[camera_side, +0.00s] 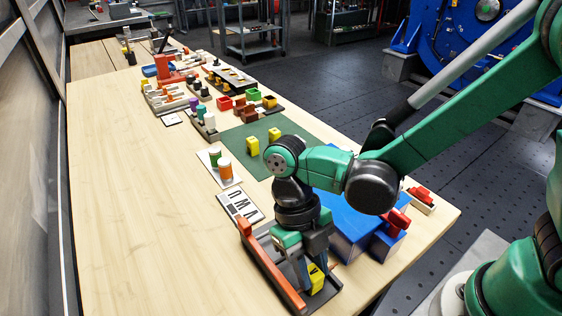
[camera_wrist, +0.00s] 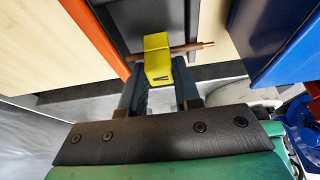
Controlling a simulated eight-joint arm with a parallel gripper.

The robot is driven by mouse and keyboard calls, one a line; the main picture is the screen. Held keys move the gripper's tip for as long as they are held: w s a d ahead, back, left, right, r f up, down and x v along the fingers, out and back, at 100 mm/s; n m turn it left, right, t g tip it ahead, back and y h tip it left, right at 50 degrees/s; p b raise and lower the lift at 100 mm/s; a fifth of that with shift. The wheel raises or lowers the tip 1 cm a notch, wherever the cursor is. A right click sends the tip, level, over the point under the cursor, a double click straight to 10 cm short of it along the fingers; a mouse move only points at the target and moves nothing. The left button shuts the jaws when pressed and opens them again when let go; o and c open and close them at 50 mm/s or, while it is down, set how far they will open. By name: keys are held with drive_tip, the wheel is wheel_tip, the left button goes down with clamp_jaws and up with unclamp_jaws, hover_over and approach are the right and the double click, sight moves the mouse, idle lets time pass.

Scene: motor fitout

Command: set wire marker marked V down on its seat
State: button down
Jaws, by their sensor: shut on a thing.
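My gripper (camera_side: 312,268) is low over the dark grey tray (camera_side: 325,295) at the table's near end. It is shut on a yellow wire marker (camera_side: 317,280), which bears a black mark; I cannot clearly read the letter. In the wrist view the marker (camera_wrist: 157,60) sits between the fingertips of my gripper (camera_wrist: 160,84), at a copper-coloured rod (camera_wrist: 198,46) that crosses the grey tray. I cannot tell whether the marker touches the rod or the tray floor. Two more yellow markers (camera_side: 253,146) (camera_side: 274,134) stand on the green mat (camera_side: 232,134).
An orange bar (camera_side: 272,268) runs along the tray's left side. A blue box (camera_side: 350,230) stands close on the right. A white lettered card (camera_side: 240,204) lies behind the tray. Jars (camera_side: 225,170) and several fixtures stand farther back. The table's left side is clear.

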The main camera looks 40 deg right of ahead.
sight(312, 270)
drive_tip(key=shift+f, duration=0.1)
drive_tip(key=c, duration=0.5)
unclamp_jaws()
drive_tip(key=shift+c, duration=0.2)
drive_tip(key=shift+v, duration=2.75)
